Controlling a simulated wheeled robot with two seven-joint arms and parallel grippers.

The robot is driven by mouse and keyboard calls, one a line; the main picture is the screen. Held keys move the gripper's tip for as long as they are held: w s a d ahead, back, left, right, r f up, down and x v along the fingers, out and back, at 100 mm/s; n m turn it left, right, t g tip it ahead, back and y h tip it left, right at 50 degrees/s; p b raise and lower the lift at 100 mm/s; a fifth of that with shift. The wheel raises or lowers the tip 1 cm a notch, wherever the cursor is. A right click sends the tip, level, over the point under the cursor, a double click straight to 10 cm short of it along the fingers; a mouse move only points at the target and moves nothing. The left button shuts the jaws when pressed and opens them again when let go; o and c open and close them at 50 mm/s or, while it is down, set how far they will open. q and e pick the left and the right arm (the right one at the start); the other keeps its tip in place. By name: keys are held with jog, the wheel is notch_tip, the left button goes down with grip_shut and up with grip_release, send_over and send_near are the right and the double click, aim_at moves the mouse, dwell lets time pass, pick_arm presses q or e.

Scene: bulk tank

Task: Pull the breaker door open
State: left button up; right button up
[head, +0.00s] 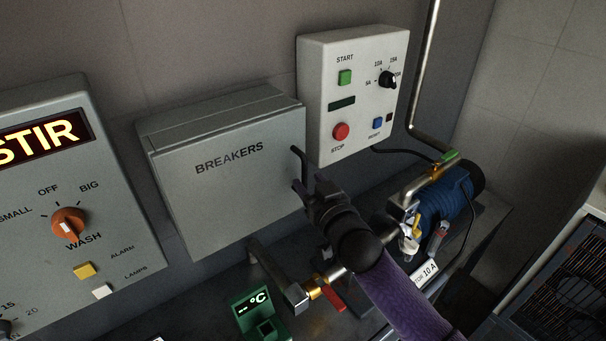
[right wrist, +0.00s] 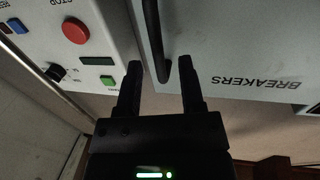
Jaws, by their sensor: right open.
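The breaker door (head: 230,185) is the light grey front of the box marked BREAKERS, and it looks shut. Its black bar handle (head: 299,159) is at the door's right edge, partly hidden by my right gripper. My right gripper (head: 309,186) is open at the handle. In the right wrist view the picture is turned over; the handle (right wrist: 154,40) comes down between the two spread fingers of the gripper (right wrist: 161,72), with a gap on each side. The breaker door (right wrist: 235,50) lies to the right there. My left gripper is out of view.
The START/STOP control box (head: 352,95) stands right of the breaker box. The STIR panel (head: 75,190) is on the left. Below are a pipe with a red valve lever (head: 334,299), a green °C unit (head: 262,314) and a blue motor (head: 445,212), close to my right arm.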

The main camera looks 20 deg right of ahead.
aim_at(305, 177)
jog(key=shift+w+a, duration=0.2)
jog(key=shift+w, duration=1.45)
grip_shut()
